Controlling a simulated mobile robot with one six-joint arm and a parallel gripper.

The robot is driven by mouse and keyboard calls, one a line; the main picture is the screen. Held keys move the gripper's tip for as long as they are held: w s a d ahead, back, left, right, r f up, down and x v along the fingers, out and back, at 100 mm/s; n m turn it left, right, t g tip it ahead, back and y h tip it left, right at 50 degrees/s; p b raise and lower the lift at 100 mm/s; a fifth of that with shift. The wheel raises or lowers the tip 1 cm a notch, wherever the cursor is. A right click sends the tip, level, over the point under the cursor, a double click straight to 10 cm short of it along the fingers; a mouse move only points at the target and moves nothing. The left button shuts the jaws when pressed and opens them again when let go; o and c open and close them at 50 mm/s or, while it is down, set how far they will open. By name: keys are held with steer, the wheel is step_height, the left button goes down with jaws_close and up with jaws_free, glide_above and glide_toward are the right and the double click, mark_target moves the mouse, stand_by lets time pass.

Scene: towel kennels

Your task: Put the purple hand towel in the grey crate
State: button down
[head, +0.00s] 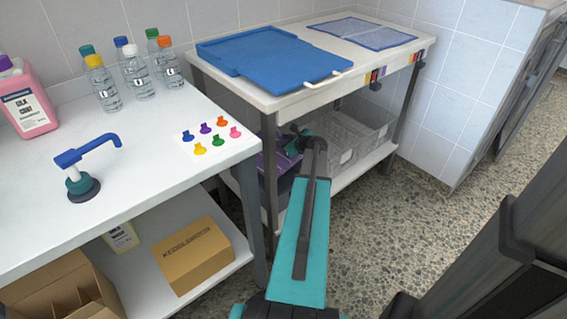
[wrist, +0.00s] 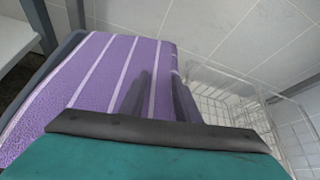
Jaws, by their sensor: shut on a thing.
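The purple hand towel (wrist: 75,90) with white stripes fills the left and middle of the wrist view. In the head view a purple patch (head: 260,165) shows at the left of the lower shelf, partly behind a table leg. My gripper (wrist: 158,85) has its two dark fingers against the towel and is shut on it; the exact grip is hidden. In the head view my gripper (head: 298,140) is at the lower shelf, under the tabletop. The grey crate (head: 352,135) is just right of it, with pale labels. Its wire mesh (wrist: 225,92) shows right of the towel in the wrist view.
A table (head: 295,98) with a blue folded item (head: 265,60) and a blue mat (head: 365,33) stands above the shelf. Its legs and edge border the opening. A white counter (head: 140,150) with bottles and a pump stands left. Speckled floor is clear at right.

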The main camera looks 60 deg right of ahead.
step_height(320, 180, down, 5)
steer(key=shift+f+b, duration=0.1)
steer(key=shift+b, duration=0.65)
steer(key=shift+f+b, duration=1)
steer(key=shift+f, duration=1.6)
steer(key=c, duration=1.3)
jaws_free()
steer(key=shift+c, duration=0.2)
steer(key=shift+v, duration=0.8)
steer(key=p+v, duration=0.3)
steer(key=v, duration=0.7)
